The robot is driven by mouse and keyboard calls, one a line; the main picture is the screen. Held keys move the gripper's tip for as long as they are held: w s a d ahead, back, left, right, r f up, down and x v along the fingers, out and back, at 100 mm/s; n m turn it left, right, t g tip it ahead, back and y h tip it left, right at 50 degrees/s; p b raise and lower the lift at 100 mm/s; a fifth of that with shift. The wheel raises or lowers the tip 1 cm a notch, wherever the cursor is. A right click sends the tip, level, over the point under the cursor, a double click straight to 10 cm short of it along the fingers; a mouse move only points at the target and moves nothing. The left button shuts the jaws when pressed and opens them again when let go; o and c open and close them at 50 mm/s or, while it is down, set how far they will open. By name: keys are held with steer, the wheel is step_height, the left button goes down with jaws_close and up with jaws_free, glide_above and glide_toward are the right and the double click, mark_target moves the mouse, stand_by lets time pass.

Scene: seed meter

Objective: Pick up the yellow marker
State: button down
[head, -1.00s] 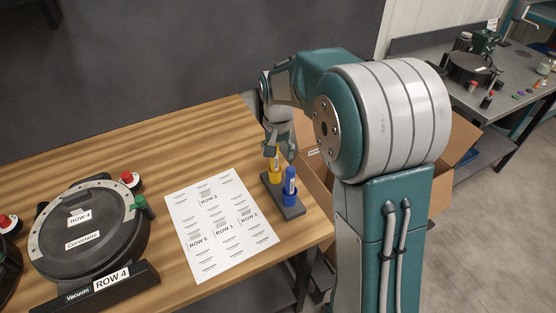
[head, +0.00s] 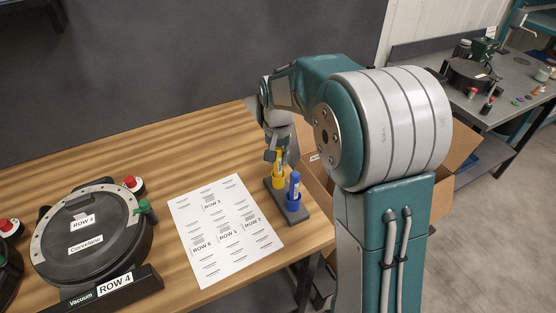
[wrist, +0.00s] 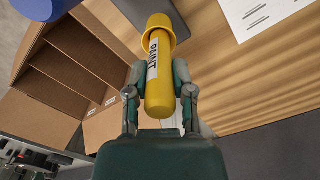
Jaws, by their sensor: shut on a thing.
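The yellow marker (head: 280,156) stands upright in the yellow cup (head: 278,182) of a dark grey holder (head: 292,212) near the table's right edge. My gripper (head: 275,152) is at its upper part, coming from above. In the wrist view the yellow marker (wrist: 160,88), with a white label, lies between the two fingers of my gripper (wrist: 158,75), which are shut on it. Its far end goes into the yellow cup (wrist: 159,27), so its tip is hidden. A blue marker (head: 294,187) stands in the same holder, close in front.
A printed sheet (head: 225,232) lies left of the holder. A round black seed meter (head: 90,238) with a ROW 4 plate (head: 115,284) is at the left. An open cardboard box (wrist: 60,75) is beside the table's right edge. A dark wall stands behind.

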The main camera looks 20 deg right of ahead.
step_height(320, 180, up, 3)
steer(key=shift+f, duration=0.2)
steer(key=s+a+r, duration=0.2)
steer(key=s+r, duration=0.2)
steer(key=s, duration=0.2)
steer(key=s+a+r, duration=0.2)
steer(key=s+r, duration=0.3)
steer(key=s, duration=0.2)
steer(key=shift+s+a+r, duration=0.2)
steer(key=shift+a+r, duration=0.05)
steer(key=shift+r, duration=0.05)
steer(key=shift+s, duration=0.1)
